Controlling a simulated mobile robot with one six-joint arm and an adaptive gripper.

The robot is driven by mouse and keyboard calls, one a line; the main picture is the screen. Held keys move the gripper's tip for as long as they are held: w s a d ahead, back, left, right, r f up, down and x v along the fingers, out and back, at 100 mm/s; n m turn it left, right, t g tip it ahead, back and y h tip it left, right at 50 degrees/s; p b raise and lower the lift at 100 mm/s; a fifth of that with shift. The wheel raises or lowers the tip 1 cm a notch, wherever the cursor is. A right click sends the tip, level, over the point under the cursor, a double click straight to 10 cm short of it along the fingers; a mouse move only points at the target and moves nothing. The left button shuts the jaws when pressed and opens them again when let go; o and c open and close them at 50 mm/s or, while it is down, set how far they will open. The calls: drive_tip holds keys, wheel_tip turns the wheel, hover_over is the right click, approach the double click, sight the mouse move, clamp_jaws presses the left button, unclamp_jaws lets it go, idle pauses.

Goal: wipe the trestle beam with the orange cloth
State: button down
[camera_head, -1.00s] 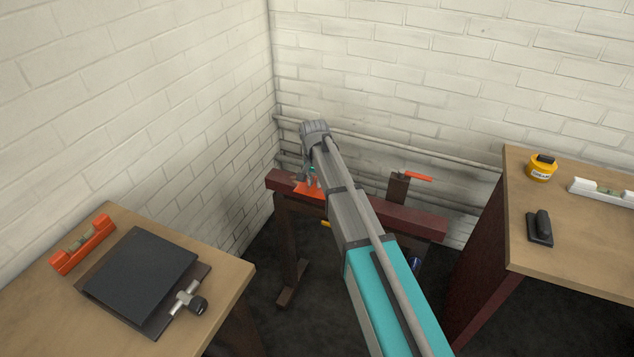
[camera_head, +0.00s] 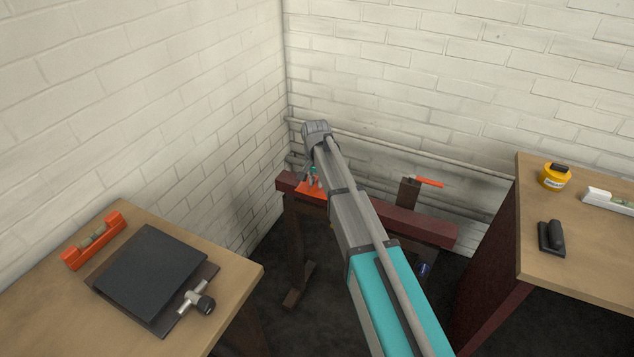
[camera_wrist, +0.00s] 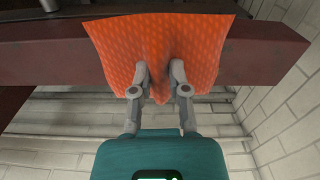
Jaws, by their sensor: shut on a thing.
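The trestle beam (camera_head: 421,227) is a dark red-brown bar on legs in the corner by the walls. It also crosses the wrist view (camera_wrist: 264,55). The orange cloth (camera_head: 309,189) lies over the beam near its left end in the head view. In the wrist view the cloth (camera_wrist: 120,48) drapes across the beam, with a pinched fold between the fingers. My gripper (camera_wrist: 158,72) is shut on that fold. In the head view my gripper (camera_head: 314,180) is partly hidden by my arm, which also covers the middle of the beam.
A post with an orange handle (camera_head: 429,182) rises behind the beam. Pipes (camera_head: 455,171) run along the wall.

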sight(298, 181)
drive_tip(key=shift+w+a, duration=0.3)
drive_tip(key=shift+a, duration=0.45)
drive_tip(key=shift+w+a, duration=0.25)
drive_tip(key=shift+a, duration=0.5)
drive_tip(key=shift+w+a, duration=0.4)
drive_tip(key=shift+a, duration=0.45)
drive_tip(key=shift+w+a, duration=0.35)
drive_tip(key=shift+a, duration=0.45)
drive_tip(key=shift+d+r+p, duration=0.1)
drive_tip(key=shift+r+p, duration=2.85)
drive_tip(key=shift+p, duration=0.05)
drive_tip(key=shift+r, duration=0.15)
drive_tip(key=shift+r+p, duration=1.4)
drive_tip(key=shift+p, duration=0.1)
